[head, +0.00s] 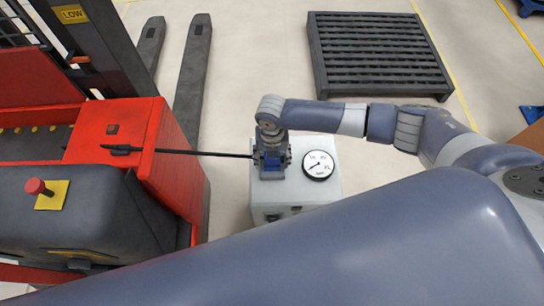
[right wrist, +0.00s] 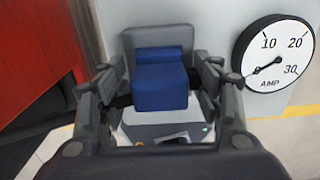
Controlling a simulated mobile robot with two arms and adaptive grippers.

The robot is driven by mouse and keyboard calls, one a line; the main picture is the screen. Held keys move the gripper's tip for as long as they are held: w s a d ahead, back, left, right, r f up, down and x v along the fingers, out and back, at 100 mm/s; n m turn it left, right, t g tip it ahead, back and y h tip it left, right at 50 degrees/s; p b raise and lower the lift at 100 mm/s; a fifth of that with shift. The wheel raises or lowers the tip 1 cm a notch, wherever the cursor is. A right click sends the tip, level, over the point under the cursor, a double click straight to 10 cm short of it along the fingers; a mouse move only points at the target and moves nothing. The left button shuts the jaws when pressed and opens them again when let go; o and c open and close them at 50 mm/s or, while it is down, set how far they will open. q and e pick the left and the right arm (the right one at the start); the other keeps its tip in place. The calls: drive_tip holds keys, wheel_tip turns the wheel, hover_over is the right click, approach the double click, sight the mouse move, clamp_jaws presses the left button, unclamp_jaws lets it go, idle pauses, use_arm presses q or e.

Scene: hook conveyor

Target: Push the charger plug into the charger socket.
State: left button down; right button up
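The charger plug (right wrist: 160,88) is a blue block between the fingers of my right gripper (right wrist: 161,88), which is shut on it. In the head view my right gripper (head: 272,158) points down over the pale charger box (head: 320,192), with the blue of the plug (head: 272,173) showing below it. A black cable (head: 200,153) runs from the red truck to the gripper. In the right wrist view a dark grey block (right wrist: 157,38) adjoins the blue; I cannot tell whether it is the charger socket or part of the plug, or how far the plug is seated. My left gripper is not in view.
A round AMP gauge (head: 318,165) sits on the box, right of the gripper. The red truck (head: 120,130) with a red button (head: 38,187) stands close on the left. A dark pallet (head: 376,55) lies farther back, with free floor between.

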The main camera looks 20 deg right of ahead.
drive_tip(key=shift+r, duration=0.1)
wheel_tip(320, 180, up, 12)
drive_tip(key=shift+f, duration=0.1)
idle(0.5)
idle(0.5)
